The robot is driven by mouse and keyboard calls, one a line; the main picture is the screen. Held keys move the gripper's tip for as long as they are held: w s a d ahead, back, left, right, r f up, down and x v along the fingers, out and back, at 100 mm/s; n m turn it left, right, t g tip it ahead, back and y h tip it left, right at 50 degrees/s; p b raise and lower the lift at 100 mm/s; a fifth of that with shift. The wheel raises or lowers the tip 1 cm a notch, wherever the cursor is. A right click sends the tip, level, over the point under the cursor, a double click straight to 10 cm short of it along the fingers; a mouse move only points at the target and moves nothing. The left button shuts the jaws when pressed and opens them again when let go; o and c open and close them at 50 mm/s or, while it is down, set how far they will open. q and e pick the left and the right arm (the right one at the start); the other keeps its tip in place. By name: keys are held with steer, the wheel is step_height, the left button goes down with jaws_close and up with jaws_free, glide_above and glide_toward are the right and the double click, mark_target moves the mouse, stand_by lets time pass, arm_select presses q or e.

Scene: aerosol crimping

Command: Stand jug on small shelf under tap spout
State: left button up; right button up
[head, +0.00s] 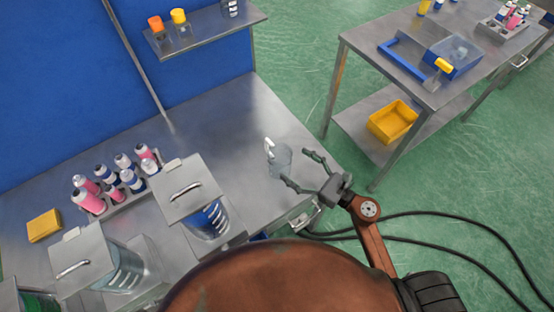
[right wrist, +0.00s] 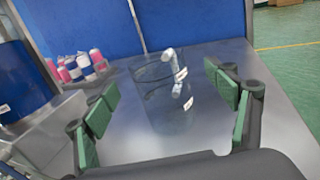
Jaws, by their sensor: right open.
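A clear jug (head: 281,158) with a white handle stands upright on the steel bench near its right edge. In the right wrist view the see-through jug (right wrist: 168,108) is ahead, with its white handle (right wrist: 178,72) facing up and right. My right gripper (head: 296,166) is open, its two fingers spread at the right side of the jug. In the right wrist view the jug appears between the green finger pads; I cannot tell whether they touch it. I cannot make out a tap spout or small shelf. My left gripper is out of view.
Lidded tanks with blue (head: 209,219) and clear (head: 122,270) contents stand at the bench front. A rack of several pink and white bottles (head: 128,203) and a yellow block (head: 44,226) are at left. A wall shelf (head: 205,38) hangs above. Bare bench (head: 225,120) lies behind the jug.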

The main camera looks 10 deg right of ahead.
mark_target(271, 149)
steer(key=p+x, duration=0.1)
steer(key=x, duration=0.5)
steer(key=shift+a+r, duration=0.1)
steer(key=shift+a, duration=0.2)
steer(key=shift+w+a, duration=0.35)
steer(key=shift+w, duration=0.1)
steer(key=shift+c, duration=0.4)
steer(key=c, duration=1.7)
steer(key=shift+o, duration=0.2)
